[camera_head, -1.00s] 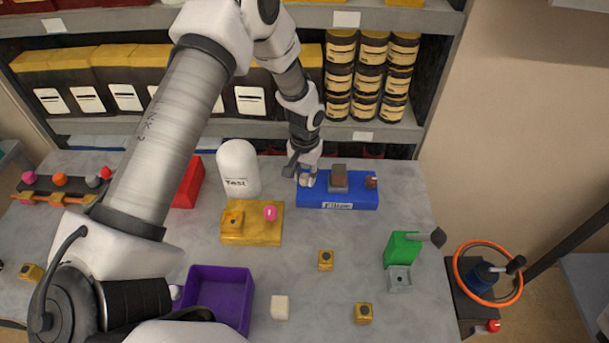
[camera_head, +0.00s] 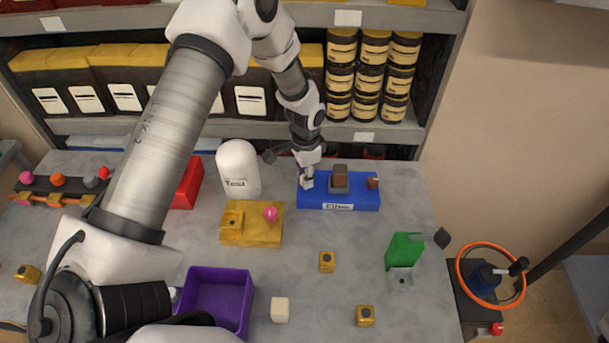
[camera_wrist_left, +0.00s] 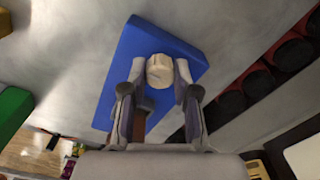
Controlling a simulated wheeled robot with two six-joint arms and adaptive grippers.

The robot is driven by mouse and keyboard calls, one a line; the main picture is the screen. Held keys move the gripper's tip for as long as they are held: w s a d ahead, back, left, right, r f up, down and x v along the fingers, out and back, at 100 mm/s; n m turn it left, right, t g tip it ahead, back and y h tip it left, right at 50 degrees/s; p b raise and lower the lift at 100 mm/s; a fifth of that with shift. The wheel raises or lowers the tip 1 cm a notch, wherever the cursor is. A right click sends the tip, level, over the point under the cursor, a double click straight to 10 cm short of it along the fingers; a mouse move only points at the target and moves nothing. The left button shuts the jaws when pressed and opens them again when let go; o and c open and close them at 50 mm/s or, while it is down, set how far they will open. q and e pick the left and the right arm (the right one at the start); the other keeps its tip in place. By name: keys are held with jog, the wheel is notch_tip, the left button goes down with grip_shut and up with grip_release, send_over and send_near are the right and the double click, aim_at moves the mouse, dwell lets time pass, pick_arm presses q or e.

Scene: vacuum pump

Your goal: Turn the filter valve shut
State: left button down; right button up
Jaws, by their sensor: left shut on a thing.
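The blue filter block (camera_head: 340,202) lies on the table near the back, with a label on its front. A brown block (camera_head: 340,179) and a small reddish-brown part (camera_head: 373,183) sit on it. The filter valve is a cream round knob (camera_wrist_left: 160,66) at the block's left end. My left gripper (camera_head: 307,179) points down over that end. In the left wrist view, its two fingers (camera_wrist_left: 160,78) are shut on the knob's sides. The gripper mostly hides the knob in the head view. My right gripper is not in view.
A white rounded container (camera_head: 238,168) and a yellow block with a pink knob (camera_head: 251,231) stand left of the filter block. A green block (camera_head: 404,250) is to the front right. A purple bin (camera_head: 218,290) stands in front. The table just before the filter block is clear.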

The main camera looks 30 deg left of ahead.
pick_arm(q)
jog(key=shift+f, duration=0.15)
dwell(0.3)
jog(key=c, duration=0.9)
grip_release()
jog(key=shift+d, duration=0.1)
jog(key=shift+w, duration=0.15)
notch_tip(320, 180, up, 12)
